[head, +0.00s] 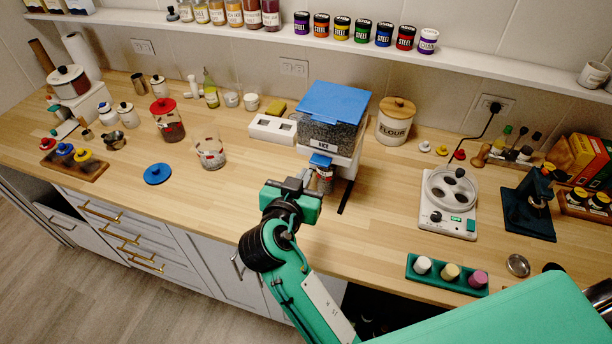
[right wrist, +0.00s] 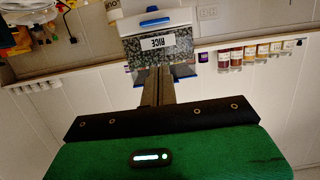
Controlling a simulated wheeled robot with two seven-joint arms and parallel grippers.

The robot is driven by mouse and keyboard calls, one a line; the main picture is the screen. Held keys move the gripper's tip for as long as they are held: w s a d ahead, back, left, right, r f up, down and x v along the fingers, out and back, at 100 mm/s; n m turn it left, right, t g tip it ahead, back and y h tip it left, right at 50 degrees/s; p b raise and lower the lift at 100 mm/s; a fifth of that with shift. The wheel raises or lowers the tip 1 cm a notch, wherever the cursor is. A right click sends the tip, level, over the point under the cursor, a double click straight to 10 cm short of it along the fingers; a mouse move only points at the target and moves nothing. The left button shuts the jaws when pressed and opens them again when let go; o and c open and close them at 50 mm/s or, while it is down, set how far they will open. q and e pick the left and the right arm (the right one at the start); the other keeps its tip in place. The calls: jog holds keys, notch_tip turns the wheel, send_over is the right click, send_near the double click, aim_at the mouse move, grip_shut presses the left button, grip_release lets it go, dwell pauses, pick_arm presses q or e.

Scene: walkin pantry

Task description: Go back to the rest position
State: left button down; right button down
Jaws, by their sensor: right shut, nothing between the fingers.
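My right gripper (head: 307,177) is shut and empty, just in front of the rice dispenser (head: 333,128), which has a blue lid and clear grain-filled body. A small jar (head: 325,180) shows under the dispenser's blue spout, just beside the fingertips; I cannot tell whether they touch it. In the right wrist view, the picture is upside down and the closed fingers (right wrist: 154,82) point toward the dispenser's RICE label (right wrist: 156,43). My left gripper is not in view.
The flour canister (head: 395,122) stands right of the dispenser. Bare counter lies left of the gripper.

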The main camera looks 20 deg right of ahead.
dwell(0.4)
jog(key=s+d+f+n+g+y, duration=0.3)
jog(key=s+d+f, duration=0.2)
jog(key=s+f, duration=0.25)
jog(key=s+d+f+n+g+y, duration=0.2)
jog(key=s+d+f+g, duration=0.15)
jog(key=s+f, duration=0.45)
jog(key=s+d+f+n+g+y, duration=0.2)
jog(key=s+f+n+g+y, duration=0.15)
jog(key=s, duration=0.45)
jog(key=s+f+b+x, duration=0.1)
jog(key=s+x, duration=0.2)
jog(key=x, duration=1.2)
jog(key=s+f+x, duration=0.1)
jog(key=s+x, duration=0.3)
jog(key=x, duration=1.2)
jog(key=s+d+f+g+b, duration=0.1)
jog(key=s+d+f, duration=0.2)
jog(key=s+f, duration=1.7)
jog(key=shift+d+n+g, duration=0.2)
jog(key=shift+n+g, duration=0.1)
jog(key=shift+n, duration=0.05)
